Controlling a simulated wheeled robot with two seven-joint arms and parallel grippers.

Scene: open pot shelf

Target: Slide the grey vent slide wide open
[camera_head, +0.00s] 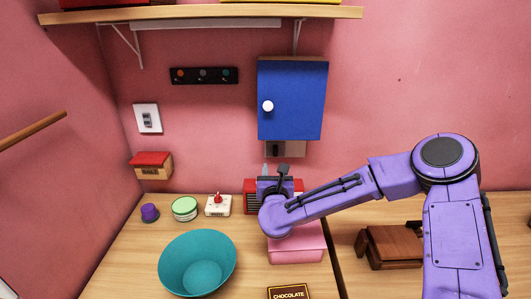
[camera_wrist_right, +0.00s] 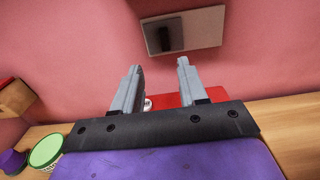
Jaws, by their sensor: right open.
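A grey plate (camera_head: 294,149) with a darker block, apparently the vent slide, is on the pink wall just under the blue cabinet. My arm and the cabinet leave only part of it clear in the head view. In the right wrist view the plate (camera_wrist_right: 205,27) is ahead of the fingertips, with the dark block (camera_wrist_right: 168,37) left of its middle. How far open the slide is, I cannot tell. My right gripper (camera_head: 274,170) is open and empty, below and in front of the plate; its two fingers (camera_wrist_right: 161,70) are apart and touch nothing visible. My left gripper is not in view.
The blue cabinet (camera_head: 291,100) juts out above the plate. A red item (camera_head: 250,197) stands behind my right gripper, and a pink box (camera_head: 298,249) is below my arm. A teal bowl (camera_head: 197,264) stands on the counter at left.

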